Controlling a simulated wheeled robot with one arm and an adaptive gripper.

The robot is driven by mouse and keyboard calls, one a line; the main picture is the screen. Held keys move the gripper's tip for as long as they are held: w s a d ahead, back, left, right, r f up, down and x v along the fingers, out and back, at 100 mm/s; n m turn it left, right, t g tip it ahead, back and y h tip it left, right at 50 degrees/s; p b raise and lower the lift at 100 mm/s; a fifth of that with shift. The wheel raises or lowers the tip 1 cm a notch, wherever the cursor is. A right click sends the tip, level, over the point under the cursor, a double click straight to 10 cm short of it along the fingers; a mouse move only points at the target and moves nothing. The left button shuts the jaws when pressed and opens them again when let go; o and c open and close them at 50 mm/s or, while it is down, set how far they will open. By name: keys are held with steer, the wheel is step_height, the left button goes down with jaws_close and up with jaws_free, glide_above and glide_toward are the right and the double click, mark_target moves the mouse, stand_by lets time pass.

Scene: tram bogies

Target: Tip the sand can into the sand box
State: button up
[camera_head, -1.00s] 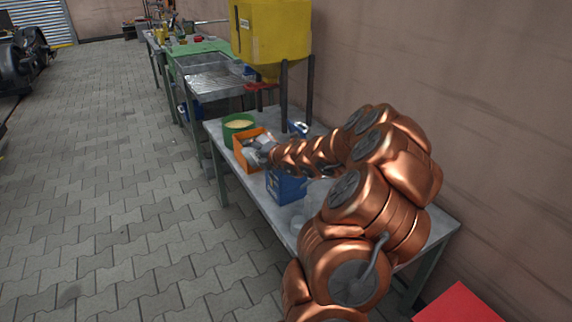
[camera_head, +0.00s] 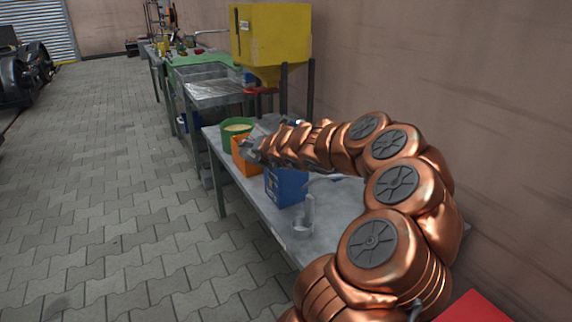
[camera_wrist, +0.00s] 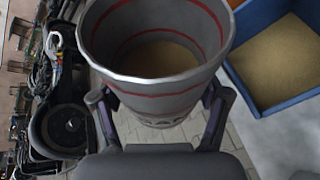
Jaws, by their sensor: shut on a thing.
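The sand can, a grey can with red rings (camera_wrist: 158,88), is held in my gripper (camera_wrist: 160,102) in the wrist view. Sand lies in its bottom, and its open mouth faces the camera. The fingers close on its two sides. In the head view my gripper (camera_head: 254,146) is above the orange box (camera_head: 246,160), next to the blue box (camera_head: 287,187). The can is mostly hidden there behind the gripper and arm.
A green tub of sand (camera_head: 237,130) stands behind the orange box. A clear vessel (camera_head: 303,226) is near the front edge of the grey table (camera_head: 335,205). A yellow hopper (camera_head: 270,35) rises behind. The paved floor (camera_head: 130,190) at left is open.

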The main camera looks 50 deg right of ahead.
steer(key=shift+a+f+b, duration=0.1)
steer(key=shift+f+b, duration=0.05)
steer(key=shift+b, duration=0.2)
steer(key=b, duration=0.2)
steer(key=f+n+h+b, duration=0.1)
steer(key=b, duration=0.1)
steer(key=shift+w+a, duration=0.2)
steer(key=shift+a, duration=0.2)
step_height(320, 180, down, 7)
steer(key=a+n+g+h+b, duration=0.1)
steer(key=n+h+b, duration=0.2)
steer(key=b, duration=1.1)
steer(key=shift+w+a+n, duration=0.3)
steer(key=shift+a+n, duration=0.1)
steer(key=shift+n, duration=0.1)
steer(key=shift+r, duration=0.1)
step_height(320, 180, up, 5)
steer(key=p, duration=0.4)
steer(key=shift+p, duration=0.3)
